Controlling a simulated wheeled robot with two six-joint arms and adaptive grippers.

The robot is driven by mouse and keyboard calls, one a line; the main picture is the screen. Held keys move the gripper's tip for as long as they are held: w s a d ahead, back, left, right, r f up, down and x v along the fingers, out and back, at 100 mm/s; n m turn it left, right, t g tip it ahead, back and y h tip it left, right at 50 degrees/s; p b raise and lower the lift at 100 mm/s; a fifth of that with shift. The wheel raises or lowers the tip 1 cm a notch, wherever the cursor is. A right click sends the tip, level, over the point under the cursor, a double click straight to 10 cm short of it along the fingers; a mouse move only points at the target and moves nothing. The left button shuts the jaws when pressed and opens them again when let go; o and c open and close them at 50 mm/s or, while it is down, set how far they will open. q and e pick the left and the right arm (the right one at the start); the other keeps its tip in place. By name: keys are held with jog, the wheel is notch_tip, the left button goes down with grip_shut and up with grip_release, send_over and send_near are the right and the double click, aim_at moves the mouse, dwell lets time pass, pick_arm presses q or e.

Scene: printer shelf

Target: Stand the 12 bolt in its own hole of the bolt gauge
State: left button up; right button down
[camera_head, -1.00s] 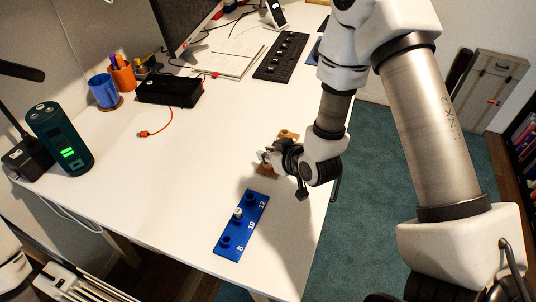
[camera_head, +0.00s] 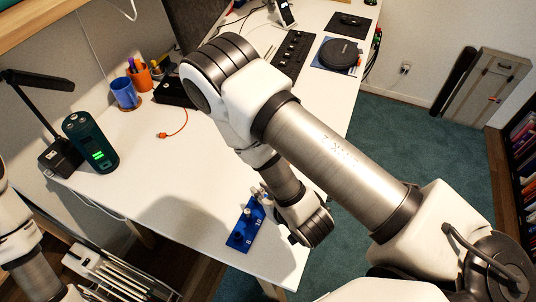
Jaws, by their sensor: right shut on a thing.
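The blue bolt gauge (camera_head: 236,238) lies on the white table near its front edge, with 8 and 10 readable on it. A pale bolt (camera_head: 247,211) stands in its middle hole, beside the 10. The 8 end is nearest and its hole looks empty. My right gripper (camera_head: 262,192) is at the far end of the gauge, the 12 end, and is shut on a small pale piece, the 12 bolt (camera_head: 255,191). The gripper and wrist cover the 12 hole, so I cannot tell whether the bolt is in it. My left gripper is out of view.
A dark green device (camera_head: 90,142) stands at the left, with blue (camera_head: 124,93) and orange (camera_head: 140,77) cups behind it. An orange-tipped cable (camera_head: 165,135) lies on the table. My right arm hides the table's middle right; the left front is clear.

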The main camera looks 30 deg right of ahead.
jog(key=s+a+p, duration=0.1)
jog(key=p, duration=0.2)
jog(key=shift+s+a+r+p, duration=0.1)
jog(key=shift+s+p, duration=0.25)
jog(key=shift+s, duration=0.05)
jog(key=shift+w, duration=0.15)
pick_arm(q)
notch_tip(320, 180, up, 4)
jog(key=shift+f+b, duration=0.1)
jog(key=shift+b, duration=0.7)
pick_arm(e)
jog(key=w+d+r+m+h, duration=0.1)
jog(key=w+d+r, duration=0.3)
jog(key=w+r, duration=0.3)
jog(key=w, duration=0.3)
jog(key=shift+r+m+h, duration=0.3)
